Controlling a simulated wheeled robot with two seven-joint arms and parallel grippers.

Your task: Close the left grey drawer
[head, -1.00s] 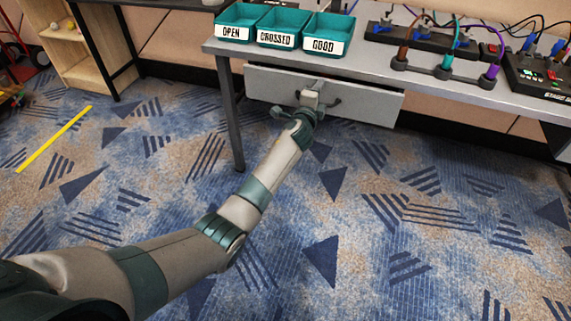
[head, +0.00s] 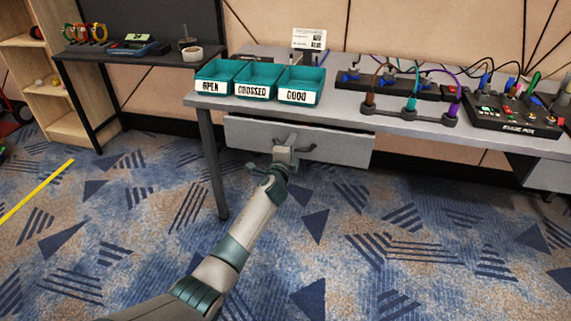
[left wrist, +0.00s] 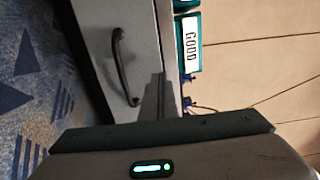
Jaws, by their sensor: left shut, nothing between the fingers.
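The left grey drawer (head: 345,149) is under the left part of the grey table. Its front sits just below the tabletop edge, and no inside shows; I cannot tell how far out it stands. Its dark bar handle (head: 305,148) is partly behind my gripper; in the left wrist view the handle (left wrist: 120,67) shows whole. My left gripper (head: 286,145) is shut and empty, in front of the drawer front beside the handle. In the left wrist view its fingers (left wrist: 159,98) point at the drawer front (left wrist: 95,40); I cannot tell if they touch. My right gripper is out of view.
On the tabletop (head: 350,115) stand teal bins labelled OPEN (head: 211,82), CROSSED (head: 252,85) and GOOD (head: 300,90), with cabled devices to the right. A table leg (head: 213,165) stands left of the drawer. The carpet in front is clear. A dark side table (head: 130,55) is at left.

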